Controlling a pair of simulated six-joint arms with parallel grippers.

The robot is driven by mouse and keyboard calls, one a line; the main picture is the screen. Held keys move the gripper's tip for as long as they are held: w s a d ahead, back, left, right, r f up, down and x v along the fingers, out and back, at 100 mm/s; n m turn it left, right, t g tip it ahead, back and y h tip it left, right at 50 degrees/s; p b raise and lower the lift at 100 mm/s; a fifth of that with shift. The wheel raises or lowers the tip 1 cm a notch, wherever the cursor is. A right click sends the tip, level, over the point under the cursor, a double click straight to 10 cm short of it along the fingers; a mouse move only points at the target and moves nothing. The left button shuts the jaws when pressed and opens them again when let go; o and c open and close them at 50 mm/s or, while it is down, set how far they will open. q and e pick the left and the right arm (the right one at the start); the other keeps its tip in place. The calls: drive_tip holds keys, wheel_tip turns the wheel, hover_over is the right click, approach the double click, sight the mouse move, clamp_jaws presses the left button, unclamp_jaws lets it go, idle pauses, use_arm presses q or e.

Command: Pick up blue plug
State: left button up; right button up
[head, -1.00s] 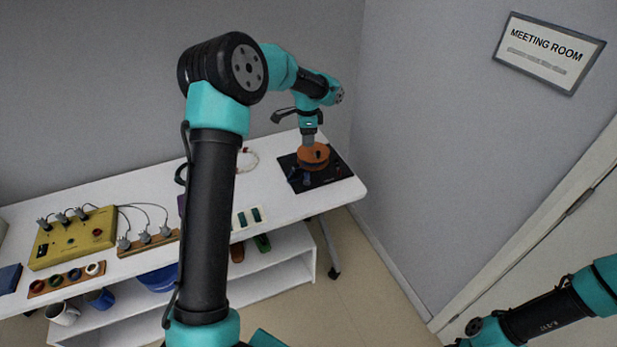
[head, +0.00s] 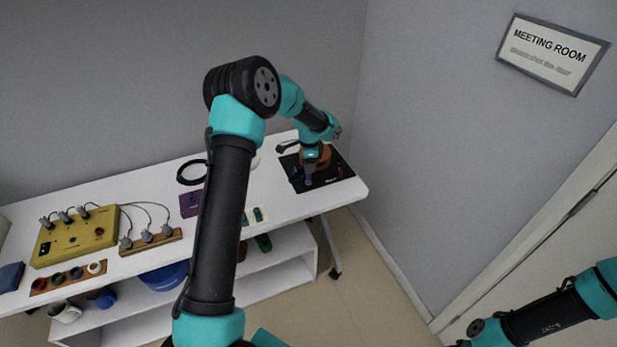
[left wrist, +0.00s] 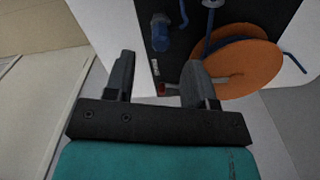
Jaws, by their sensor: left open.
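The blue plug (left wrist: 160,33) lies on a black mat (left wrist: 178,64) in the left wrist view, beyond my fingertips and toward the left edge of the mat. An orange spool (left wrist: 240,72) with blue cable (left wrist: 216,38) sits to its right. My left gripper (left wrist: 159,60) is open and empty, with its fingers spread short of the plug. In the head view my left gripper (head: 309,180) is low over the mat (head: 338,171), in front of the spool (head: 322,157); I cannot make out the plug there. My right gripper is out of view.
The white table (head: 280,208) also bears a yellow box (head: 75,238) with several grey plugs, a wooden strip (head: 150,242) and a purple item (head: 191,203). A shelf below holds a blue bowl (head: 165,277). A wall stands beyond the table's right end.

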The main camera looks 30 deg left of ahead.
sight(309, 177)
use_arm(q)
drive_tip(key=shift+f, duration=0.1)
drive_tip(key=shift+a+f, duration=0.1)
drive_tip(key=shift+f, duration=2.45)
drive_tip(key=shift+c, duration=0.2)
clamp_jaws()
